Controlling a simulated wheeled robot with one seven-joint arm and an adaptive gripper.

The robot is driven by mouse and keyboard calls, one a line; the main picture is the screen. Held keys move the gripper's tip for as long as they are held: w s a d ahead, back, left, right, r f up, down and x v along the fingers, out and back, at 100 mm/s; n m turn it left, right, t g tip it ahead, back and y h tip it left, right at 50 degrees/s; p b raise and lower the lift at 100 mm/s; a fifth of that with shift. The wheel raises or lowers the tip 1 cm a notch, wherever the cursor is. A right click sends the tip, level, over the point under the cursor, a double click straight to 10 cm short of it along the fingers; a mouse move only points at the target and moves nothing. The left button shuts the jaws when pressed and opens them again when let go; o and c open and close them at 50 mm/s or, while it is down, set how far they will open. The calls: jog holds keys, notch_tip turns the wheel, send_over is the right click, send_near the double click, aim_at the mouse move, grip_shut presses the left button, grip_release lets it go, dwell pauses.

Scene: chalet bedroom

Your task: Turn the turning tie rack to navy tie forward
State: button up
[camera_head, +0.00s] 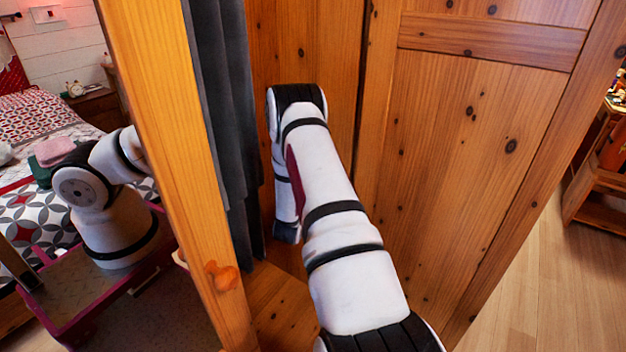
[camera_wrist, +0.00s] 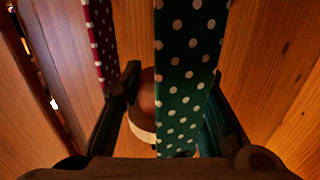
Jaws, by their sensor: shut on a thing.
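In the wrist view a green tie with white dots (camera_wrist: 188,60) hangs across the middle, close to the camera. A maroon tie with white dots (camera_wrist: 102,40) hangs at the left. A teal striped tie (camera_wrist: 211,132) shows partly behind the green one. I cannot make out a navy tie. My gripper (camera_wrist: 174,85) has its fingers on either side of a brown rounded part of the turning tie rack (camera_wrist: 147,95) with a pale band, and is shut on it. The green tie hides much of this grip. In the head view my arm hides the gripper and most of the rack.
The wooden wardrobe (camera_head: 455,150) encloses my arm closely. Dark grey clothes (camera_head: 225,110) hang to its left. An open mirrored door with a wooden frame (camera_head: 165,130) and an orange knob (camera_head: 222,276) stands at the left. Open floor (camera_head: 540,270) lies at the right.

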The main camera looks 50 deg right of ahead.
jog(key=shift+t, duration=0.3)
jog(key=n+t+y+p, duration=0.2)
jog(key=n+t, duration=0.1)
jog(key=shift+s+t+y, duration=0.15)
jog(key=shift+t+y, duration=0.15)
jog(key=shift+t, duration=0.1)
jog(key=n+t+y+p, duration=0.2)
jog(key=n+t+y, duration=0.2)
jog(key=y, duration=0.1)
jog(key=shift+d+n+y+p, duration=0.1)
jog(key=shift+n+y+p, duration=0.2)
jog(key=shift+n+p, duration=0.1)
jog(key=n+t+y, duration=0.1)
jog(key=y, duration=0.1)
jog(key=n+t+y, duration=0.1)
jog(key=n+y, duration=0.1)
jog(key=shift+y+p, duration=0.3)
jog(key=shift+p, duration=0.05)
jog(key=shift+n+t+y, duration=0.3)
jog(key=shift+n+y, duration=1)
jog(key=shift+y, duration=0.9)
jog(key=o, duration=1.2)
